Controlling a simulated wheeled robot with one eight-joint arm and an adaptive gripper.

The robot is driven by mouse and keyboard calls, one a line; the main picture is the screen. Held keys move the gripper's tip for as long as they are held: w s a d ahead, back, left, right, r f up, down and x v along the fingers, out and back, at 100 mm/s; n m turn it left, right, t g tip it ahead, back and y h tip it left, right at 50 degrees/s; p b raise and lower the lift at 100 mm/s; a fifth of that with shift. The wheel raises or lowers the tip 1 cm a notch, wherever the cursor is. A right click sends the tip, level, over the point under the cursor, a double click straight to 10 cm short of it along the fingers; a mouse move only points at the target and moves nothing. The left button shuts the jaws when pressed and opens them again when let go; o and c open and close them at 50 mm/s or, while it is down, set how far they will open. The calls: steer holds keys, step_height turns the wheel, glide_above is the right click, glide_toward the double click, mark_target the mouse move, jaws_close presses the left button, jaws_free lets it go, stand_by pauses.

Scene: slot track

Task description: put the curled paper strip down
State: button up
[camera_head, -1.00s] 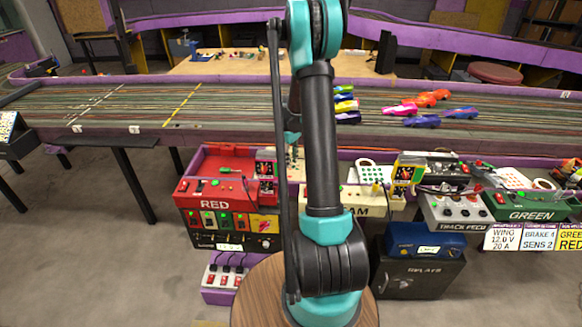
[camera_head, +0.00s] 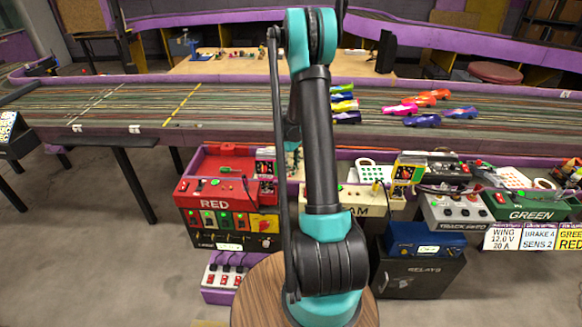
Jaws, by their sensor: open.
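My arm rises through the middle of the view and hides much of what lies behind it. Only a small part of my gripper (camera_head: 293,156) shows, in the narrow gap left of the dark arm link, low over the near edge of the track. It is open, but its fingertips are mostly hidden. I cannot make out the curled paper strip for sure. It may be behind my arm or too small to tell among the items on the consoles.
The slot track (camera_head: 220,105) runs across the view, with several toy cars (camera_head: 422,121) right of my arm. A red console (camera_head: 215,190) stands left of my arm. A green console (camera_head: 520,205) and a blue box (camera_head: 420,240) on a dark cabinet (camera_head: 420,278) stand right.

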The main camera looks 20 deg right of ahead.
mark_target(291, 168)
step_height(291, 168, up, 12)
steer(key=shift+r, duration=0.15)
stand_by(0.5)
steer(key=shift+s, duration=0.1)
stand_by(0.3)
